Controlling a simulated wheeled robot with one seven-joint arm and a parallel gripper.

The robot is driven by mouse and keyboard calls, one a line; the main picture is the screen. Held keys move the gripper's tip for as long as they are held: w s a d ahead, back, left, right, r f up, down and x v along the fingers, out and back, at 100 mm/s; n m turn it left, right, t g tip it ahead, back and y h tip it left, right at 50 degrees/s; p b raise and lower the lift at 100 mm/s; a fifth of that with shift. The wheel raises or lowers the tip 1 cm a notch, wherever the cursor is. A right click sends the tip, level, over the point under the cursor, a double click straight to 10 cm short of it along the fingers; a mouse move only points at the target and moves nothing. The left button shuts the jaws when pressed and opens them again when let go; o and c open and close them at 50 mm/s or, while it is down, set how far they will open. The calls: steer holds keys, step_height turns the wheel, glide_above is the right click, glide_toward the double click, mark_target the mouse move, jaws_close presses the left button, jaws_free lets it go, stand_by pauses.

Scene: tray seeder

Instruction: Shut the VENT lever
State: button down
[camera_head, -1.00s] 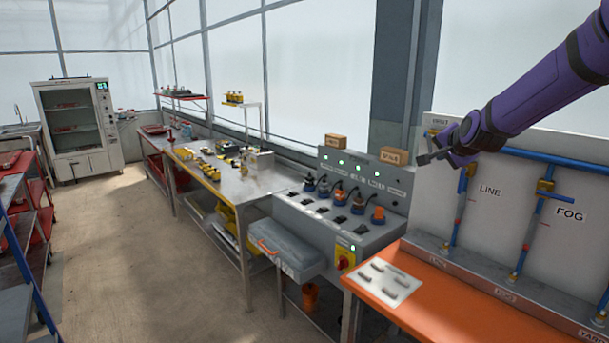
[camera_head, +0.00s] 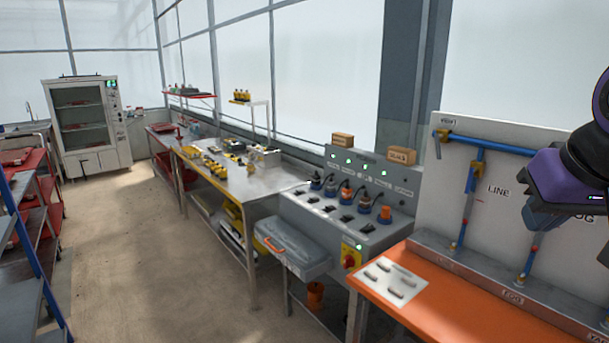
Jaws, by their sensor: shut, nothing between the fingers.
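The VENT valve (camera_head: 443,134) is yellow and sits at the left end of a blue horizontal pipe, under the VENT label (camera_head: 447,121) on the pale panel. Its thin lever (camera_head: 438,149) appears to hang down, across the line of the pipe. My gripper (camera_head: 543,217) is at the right, in front of the panel, well clear of the VENT lever. It is shut and empty; its fingertips are hard to make out. My purple wrist hides the FOG valve and part of the FOG label.
The LINE valve (camera_head: 474,176) is on a vertical pipe right of VENT. An orange bench (camera_head: 440,312) with a white card stands below the panel. A grey control console (camera_head: 345,225) with plugs and switches stands to the left. Open floor (camera_head: 150,270) lies at the left.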

mark_target(439, 152)
steer(key=s+f+n, duration=0.1)
steer(key=s, duration=0.4)
steer(key=w+d+r+m+t+h, duration=0.1)
steer(key=w+d+m+t, duration=0.2)
steer(key=w, duration=1.1)
steer(key=w+d+r+m+t+h, duration=0.1)
steer(key=w+d+m, duration=0.35)
steer(key=w, duration=1.05)
steer(key=w+d+f+m+t+y, duration=0.25)
steer(key=w+d+m, duration=0.2)
steer(key=w, duration=0.55)
steer(key=w+d+f+m+t+y, duration=0.1)
steer(key=w+d+f+m+t, duration=0.3)
steer(key=w, duration=0.6)
steer(key=w+f+g, duration=0.1)
steer(key=w+f, duration=0.2)
steer(key=w, duration=1)
steer(key=shift+w+n, duration=0.3)
steer(key=shift+a+f, duration=0.1)
steer(key=shift+f, duration=0.05)
